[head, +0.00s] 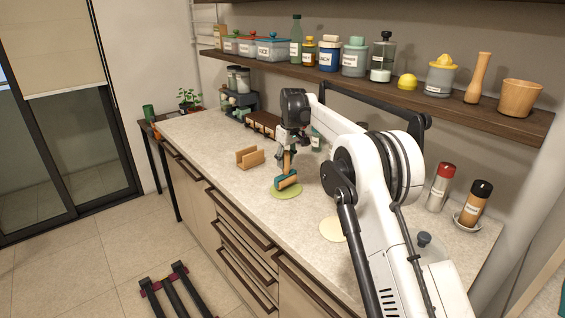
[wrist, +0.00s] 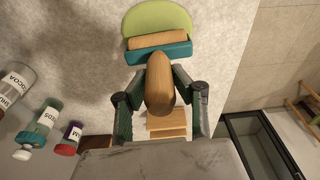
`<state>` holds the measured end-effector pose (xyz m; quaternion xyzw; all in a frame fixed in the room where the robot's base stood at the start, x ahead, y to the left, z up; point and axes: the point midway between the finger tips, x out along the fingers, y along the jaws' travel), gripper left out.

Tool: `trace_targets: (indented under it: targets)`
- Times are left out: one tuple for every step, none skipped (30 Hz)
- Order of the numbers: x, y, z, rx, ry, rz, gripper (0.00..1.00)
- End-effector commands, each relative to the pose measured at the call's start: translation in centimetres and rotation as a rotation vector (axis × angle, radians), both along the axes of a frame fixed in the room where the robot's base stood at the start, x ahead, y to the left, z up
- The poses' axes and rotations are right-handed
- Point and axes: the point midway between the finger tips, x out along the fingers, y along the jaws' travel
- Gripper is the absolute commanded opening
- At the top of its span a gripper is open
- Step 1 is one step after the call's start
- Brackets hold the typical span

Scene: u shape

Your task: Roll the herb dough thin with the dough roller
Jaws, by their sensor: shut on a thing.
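The dough roller has a wooden handle (wrist: 158,85) and a teal head (wrist: 172,54) with a wooden roller in it. My gripper (head: 289,150) is shut on the handle and holds the roller with its head down. The green herb dough (head: 287,193) is a flat round on the counter under the roller head. In the wrist view the head covers part of the green dough (wrist: 155,18). The roller appears to rest on the dough, but exact contact is hard to tell.
A wooden holder (head: 250,157) stands on the counter left of the dough. A pale round (head: 332,229) lies to the right, partly behind my arm. Labelled jars (wrist: 43,117) stand at the wall side. The counter's front edge is close to the dough.

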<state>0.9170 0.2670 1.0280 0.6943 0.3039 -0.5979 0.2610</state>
Motion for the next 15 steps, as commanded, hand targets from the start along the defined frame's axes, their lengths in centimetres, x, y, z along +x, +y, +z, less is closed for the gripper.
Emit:
trace_targets:
  targets:
    - [-0.1, -0.1, 0.0, 0.0, 0.0, 0.0, 0.0]
    - [-0.1, -0.1, 0.1, 0.0, 0.0, 0.0, 0.0]
    - [-0.1, -0.1, 0.1, 0.0, 0.0, 0.0, 0.0]
    - [-0.2, -0.2, 0.1, 0.0, 0.0, 0.0, 0.0]
    - [-0.2, -0.3, 0.1, 0.0, 0.0, 0.0, 0.0]
    - [-0.4, -0.4, 0.0, 0.0, 0.0, 0.0, 0.0]
    - [-0.5, -0.5, 0.0, 0.0, 0.0, 0.0, 0.0]
    - [-0.6, -0.7, 0.0, 0.0, 0.0, 0.0, 0.0]
    - [-0.8, -0.9, -0.1, 0.0, 0.0, 0.0, 0.0]
    - [-1.0, -1.1, -0.2, 0.0, 0.0, 0.0, 0.0]
    - [-1.2, -1.3, -0.2, 0.0, 0.0, 0.0, 0.0]
    - [-1.4, -1.5, -0.2, 0.0, 0.0, 0.0, 0.0]
    - [-1.5, -1.6, -0.2, 0.0, 0.0, 0.0, 0.0]
    - [-1.6, -1.8, -0.2, 0.0, 0.0, 0.0, 0.0]
    - [-1.8, -2.0, -0.2, 0.0, 0.0, 0.0, 0.0]
